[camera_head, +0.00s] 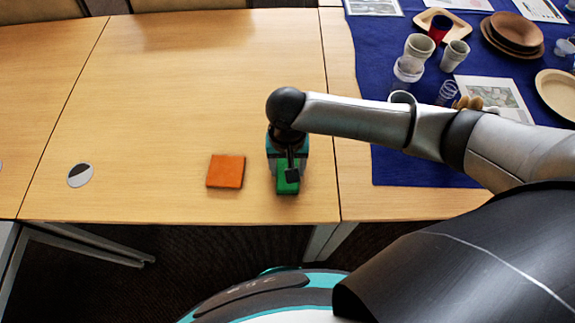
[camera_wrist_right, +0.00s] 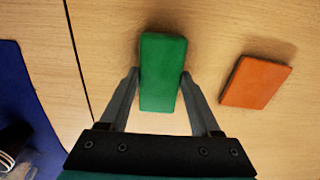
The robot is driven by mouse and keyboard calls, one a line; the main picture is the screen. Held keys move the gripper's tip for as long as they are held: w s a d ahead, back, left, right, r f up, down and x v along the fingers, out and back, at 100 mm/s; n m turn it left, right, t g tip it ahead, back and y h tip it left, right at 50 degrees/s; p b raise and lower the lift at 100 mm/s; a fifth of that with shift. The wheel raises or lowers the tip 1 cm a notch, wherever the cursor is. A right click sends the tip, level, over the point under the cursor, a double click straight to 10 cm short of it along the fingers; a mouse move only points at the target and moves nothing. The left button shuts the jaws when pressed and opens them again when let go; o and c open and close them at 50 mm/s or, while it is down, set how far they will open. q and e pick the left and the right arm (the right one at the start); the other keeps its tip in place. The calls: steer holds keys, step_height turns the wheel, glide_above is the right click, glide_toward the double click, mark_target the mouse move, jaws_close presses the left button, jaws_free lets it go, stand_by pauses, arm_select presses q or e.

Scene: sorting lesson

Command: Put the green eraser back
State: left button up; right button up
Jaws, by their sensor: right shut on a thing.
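The green eraser (camera_head: 288,186) is at the front of the wooden table, partly hidden under my right gripper (camera_head: 290,172) in the head view. In the right wrist view the green eraser (camera_wrist_right: 162,75) stands between the two fingers of my right gripper (camera_wrist_right: 161,82), which are shut on its sides. Whether it touches the table or is a little above it, I cannot tell. My left gripper is not in view.
An orange block (camera_head: 225,171) lies on the table (camera_head: 180,100), left of the green eraser in the head view. A blue cloth (camera_head: 400,165) with cups (camera_head: 455,54), plates (camera_head: 516,30) and papers covers the right side. The table's middle is clear.

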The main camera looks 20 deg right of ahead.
steer(key=shift+f, duration=0.1)
steer(key=o, duration=1.2)
step_height(320, 180, up, 12)
steer(key=p, duration=0.4)
